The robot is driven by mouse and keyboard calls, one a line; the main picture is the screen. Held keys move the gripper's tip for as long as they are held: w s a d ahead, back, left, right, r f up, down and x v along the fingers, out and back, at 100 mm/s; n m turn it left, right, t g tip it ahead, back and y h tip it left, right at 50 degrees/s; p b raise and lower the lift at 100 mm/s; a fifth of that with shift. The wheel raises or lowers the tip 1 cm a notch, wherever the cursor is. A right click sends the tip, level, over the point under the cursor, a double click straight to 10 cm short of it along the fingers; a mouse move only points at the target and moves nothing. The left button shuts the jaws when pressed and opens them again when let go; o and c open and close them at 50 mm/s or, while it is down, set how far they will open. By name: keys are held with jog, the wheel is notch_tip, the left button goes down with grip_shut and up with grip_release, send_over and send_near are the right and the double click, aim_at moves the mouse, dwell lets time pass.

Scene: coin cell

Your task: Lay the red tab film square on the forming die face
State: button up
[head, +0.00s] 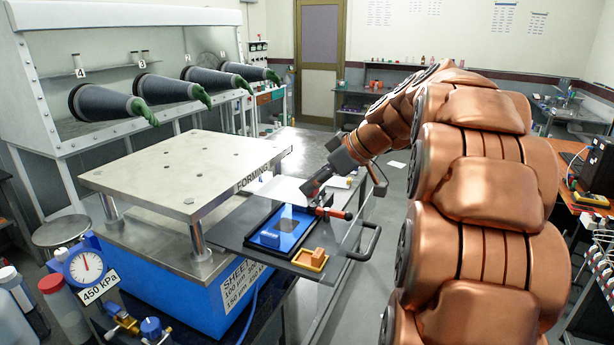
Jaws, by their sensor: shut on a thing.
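My gripper (308,192) is at the end of my copper-coloured arm, above the tray shelf beside the press. It is shut on a thin, pale, see-through sheet (283,189), which looks like the film square and sticks out to the left of the fingers. I cannot make out a red tab on it. The forming press has a thick metal top plate (185,172) marked "FORMING" on posts, over a blue base (175,291) with a metal top (150,245). The top plate hides much of the space beneath, and I cannot pick out the die face clearly.
A black-rimmed blue tray (290,241) on the grey shelf holds a blue block (269,239). A small yellow tray (309,259) with an orange block is beside it. A red-orange rod (335,213) lies near my gripper. A pressure gauge (86,266) stands front left.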

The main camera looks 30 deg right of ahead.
jog(key=shift+s+f+b, duration=0.1)
jog(key=shift+f+b, duration=0.1)
jog(key=shift+b, duration=0.65)
jog(key=shift+f+b, duration=0.3)
jog(key=shift+b, duration=0.05)
notch_tip(320, 180, down, 8)
jog(key=b, duration=1)
jog(key=shift+f, duration=0.1)
jog(key=shift+s, duration=0.1)
jog(key=shift+f+b, duration=0.35)
jog(key=shift+b, duration=1.25)
dwell(1.4)
jog(key=o, duration=1.1)
jog(key=shift+c, duration=0.2)
jog(key=shift+r, duration=0.1)
jog(key=shift+r+p, duration=1.2)
jog(key=shift+r, duration=2.25)
